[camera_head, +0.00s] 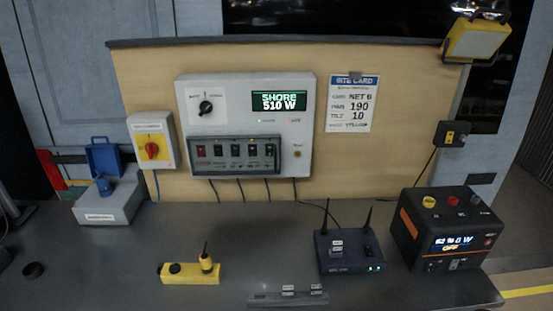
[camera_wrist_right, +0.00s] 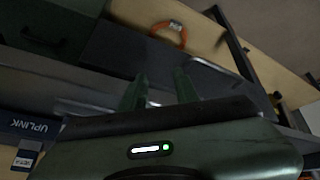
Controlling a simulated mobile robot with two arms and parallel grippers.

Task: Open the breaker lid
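The breaker box (camera_head: 235,156) is on the lower part of the white wall panel (camera_head: 225,105) in the head view. A row of several switches, one red and the others dark, shows in it. A dark, see-through lid seems to lie over the row, but I cannot make out its edges clearly. In the right wrist view my right gripper (camera_wrist_right: 160,90) has its two dark green fingers apart with nothing between them, away from the breaker box. Neither gripper shows in the head view.
On the grey bench (camera_head: 260,235) stand a yellow handset box (camera_head: 190,273), a blue router with antennas (camera_head: 348,250), a black power unit (camera_head: 447,230) and a grey box with an open blue lid (camera_head: 108,200).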

